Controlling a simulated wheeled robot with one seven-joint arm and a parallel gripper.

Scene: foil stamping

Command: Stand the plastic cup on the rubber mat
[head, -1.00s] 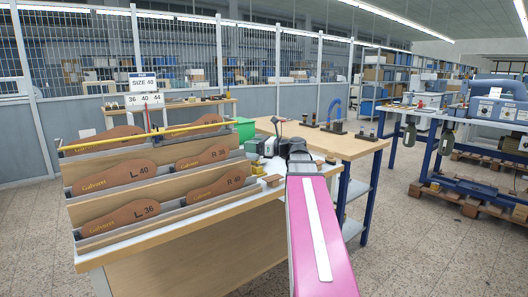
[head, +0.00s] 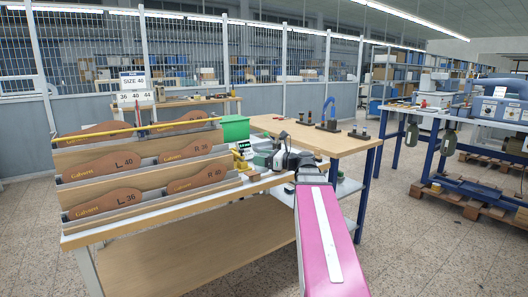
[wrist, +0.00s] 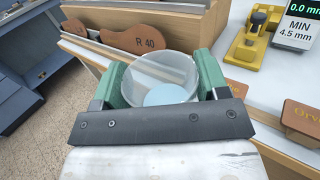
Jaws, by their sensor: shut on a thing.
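In the wrist view, a clear plastic cup (wrist: 181,64) is held between the two green fingers of my gripper (wrist: 164,78). I look into its open top, and a pale blue round patch shows at its bottom. My gripper is shut on the cup, over or near the bench edge beside the brown R 40 piece. In the head view, my pink arm reaches to the right end of the front bench, and the cup cannot be made out there. I cannot pick out the rubber mat in either view.
A rack of brown shoe-shaped pieces (head: 103,166) fills the front bench's left side. A yellow device (wrist: 255,35) and a gauge display (wrist: 297,27) stand right of the cup. A green bin (head: 235,128) and a wooden table (head: 345,141) with small tools are behind.

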